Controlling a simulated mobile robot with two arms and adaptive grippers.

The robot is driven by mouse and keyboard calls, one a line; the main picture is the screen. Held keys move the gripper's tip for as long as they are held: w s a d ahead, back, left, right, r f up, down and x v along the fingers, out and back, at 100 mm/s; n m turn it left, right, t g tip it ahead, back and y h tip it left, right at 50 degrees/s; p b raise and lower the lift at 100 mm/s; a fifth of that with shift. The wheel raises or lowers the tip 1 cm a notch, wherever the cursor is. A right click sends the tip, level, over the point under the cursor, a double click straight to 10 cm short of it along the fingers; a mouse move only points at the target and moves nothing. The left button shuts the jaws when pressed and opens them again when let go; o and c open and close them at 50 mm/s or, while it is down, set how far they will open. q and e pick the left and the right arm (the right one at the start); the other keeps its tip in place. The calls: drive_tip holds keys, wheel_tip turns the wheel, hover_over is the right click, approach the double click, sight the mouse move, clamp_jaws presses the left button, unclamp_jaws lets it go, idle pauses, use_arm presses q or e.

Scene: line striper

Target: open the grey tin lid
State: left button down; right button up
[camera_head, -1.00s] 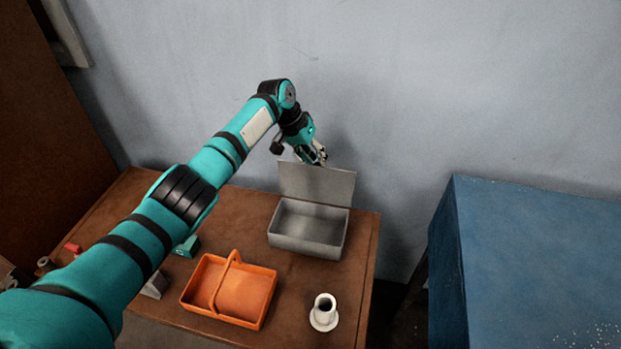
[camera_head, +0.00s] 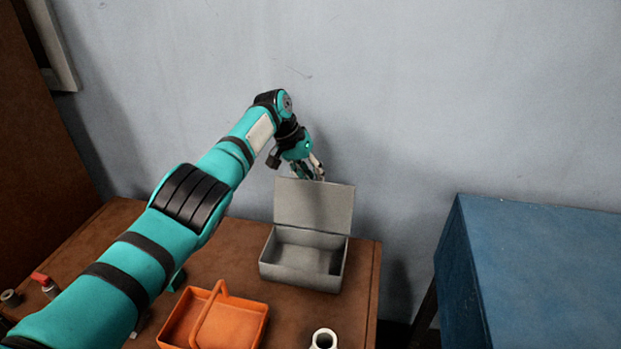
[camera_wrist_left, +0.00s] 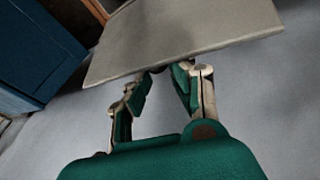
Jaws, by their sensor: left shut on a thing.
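The grey tin (camera_head: 300,276) stands on the brown table with its inside showing. Its lid (camera_head: 314,205) is up, standing open at the back edge near the wall. My left gripper (camera_head: 313,174) is at the lid's top edge, shut on it. In the left wrist view the lid (camera_wrist_left: 185,30) reaches away from between the fingertips of my left gripper (camera_wrist_left: 160,72). The exact contact is partly hidden there. My right gripper is in neither view.
An orange basket (camera_head: 232,328) with a handle and a white cup (camera_head: 323,339) stand on the table (camera_head: 361,268) in front of the tin. A blue table (camera_head: 545,262) is at the right. The grey wall (camera_head: 430,110) is close behind the gripper.

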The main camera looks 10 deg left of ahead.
use_arm(q)
drive_tip(key=shift+s+d+f, duration=0.15)
drive_tip(key=shift+s+f, duration=0.1)
drive_tip(key=shift+f, duration=0.5)
drive_tip(key=c, duration=1.4)
unclamp_jaws()
drive_tip(key=shift+c, duration=0.2)
drive_tip(key=o, duration=0.4)
drive_tip(key=shift+w+d+f, duration=0.25)
drive_tip(key=shift+w, duration=0.3)
drive_tip(key=shift+s+a+r, duration=0.2)
drive_tip(key=shift+a+r, duration=0.05)
drive_tip(key=shift+r, duration=0.1)
drive_tip(key=v, duration=1.1)
drive_tip(key=shift+r, duration=0.3)
drive_tip(key=shift+w+a, duration=0.1)
drive_tip(key=shift+w, duration=0.1)
